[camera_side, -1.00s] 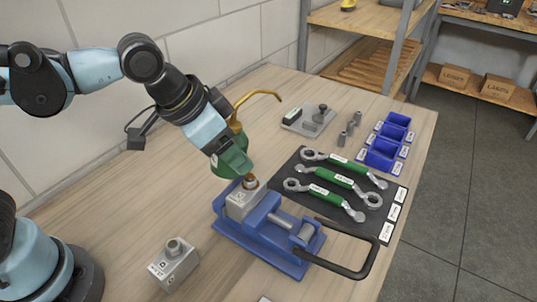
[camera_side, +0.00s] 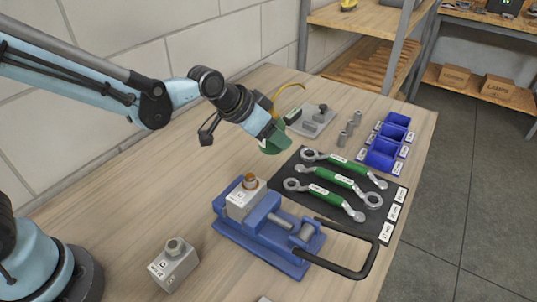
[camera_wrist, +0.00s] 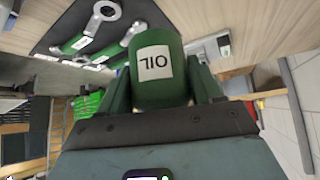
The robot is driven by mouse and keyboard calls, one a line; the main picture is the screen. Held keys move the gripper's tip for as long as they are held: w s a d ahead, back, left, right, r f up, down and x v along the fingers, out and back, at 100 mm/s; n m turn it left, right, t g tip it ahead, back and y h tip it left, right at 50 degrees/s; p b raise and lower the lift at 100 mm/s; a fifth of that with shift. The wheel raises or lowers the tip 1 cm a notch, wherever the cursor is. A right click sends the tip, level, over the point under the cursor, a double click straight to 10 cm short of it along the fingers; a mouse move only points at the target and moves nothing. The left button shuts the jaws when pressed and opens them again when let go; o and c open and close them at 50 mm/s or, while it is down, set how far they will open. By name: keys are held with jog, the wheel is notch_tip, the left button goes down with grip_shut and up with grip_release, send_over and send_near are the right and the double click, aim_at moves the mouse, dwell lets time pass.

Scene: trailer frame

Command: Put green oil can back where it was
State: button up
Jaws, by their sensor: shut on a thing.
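The green oil can (camera_side: 273,143) with its curved yellow spout is in my gripper (camera_side: 271,138), above the table behind the vise and to the left of the wrench mat. In the wrist view the can (camera_wrist: 157,70) stands between both fingers, its OIL label facing the camera upside down. My gripper (camera_wrist: 160,92) is shut on it. The can's lower part is partly hidden by the gripper in the side view, and I cannot tell whether it touches the table.
A blue vise (camera_side: 265,235) holds a metal block (camera_side: 245,199) with a bolt. Another block (camera_side: 174,264) stands at the front left. Green-handled wrenches lie on a black mat (camera_side: 385,193). A grey plate (camera_side: 314,119) and blue bins (camera_side: 384,153) are behind.

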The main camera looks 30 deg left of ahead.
jog(key=w+a+f, duration=0.4)
jog(key=a, duration=0.1)
jog(key=shift+w+a+f, duration=0.1)
jog(key=shift+w, duration=0.15)
jog(key=shift+f, duration=1.95)
jog(key=shift+f, duration=0.1)
jog(key=o, duration=1.1)
jog(key=shift+c, duration=0.2)
